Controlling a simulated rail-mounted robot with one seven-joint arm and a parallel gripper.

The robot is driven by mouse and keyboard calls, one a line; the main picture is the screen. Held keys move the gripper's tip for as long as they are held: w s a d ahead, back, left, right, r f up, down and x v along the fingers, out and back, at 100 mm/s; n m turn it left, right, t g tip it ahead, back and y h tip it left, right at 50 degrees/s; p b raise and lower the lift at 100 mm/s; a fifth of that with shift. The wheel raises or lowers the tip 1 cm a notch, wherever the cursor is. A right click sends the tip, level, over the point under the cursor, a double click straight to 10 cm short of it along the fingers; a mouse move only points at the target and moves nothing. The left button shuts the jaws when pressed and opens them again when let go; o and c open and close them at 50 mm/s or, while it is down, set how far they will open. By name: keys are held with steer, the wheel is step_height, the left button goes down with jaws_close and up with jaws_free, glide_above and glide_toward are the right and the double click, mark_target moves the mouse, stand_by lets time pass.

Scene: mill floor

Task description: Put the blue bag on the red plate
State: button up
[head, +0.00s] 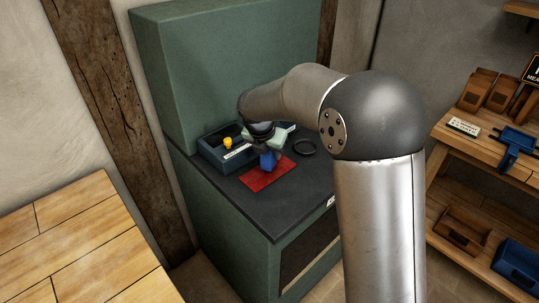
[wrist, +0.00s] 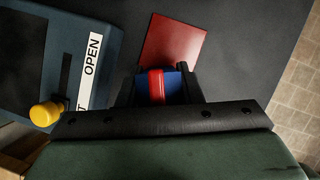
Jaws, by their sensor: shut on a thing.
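The blue bag (head: 268,161) hangs below my gripper at the red plate in the head view; I cannot tell whether it touches the plate. In the wrist view the blue bag (wrist: 174,87) has a red band and sits between the two dark fingers. My gripper (wrist: 166,85) is shut on it. The red plate (head: 262,182) is a flat square on the dark top of the green cabinet. It also shows in the wrist view (wrist: 172,40), just beyond the bag, its near part hidden by the bag and fingers.
A blue-grey box (head: 214,153) with a yellow knob (head: 227,142) and an OPEN label (wrist: 92,55) stands left of the plate. A black ring (head: 305,147) lies to the right. The green cabinet's back panel (head: 200,70) rises behind. The dark top (head: 275,218) is clear in front.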

steer(key=shift+f, duration=0.9)
steer(key=o, duration=1.1)
steer(key=shift+f, duration=0.15)
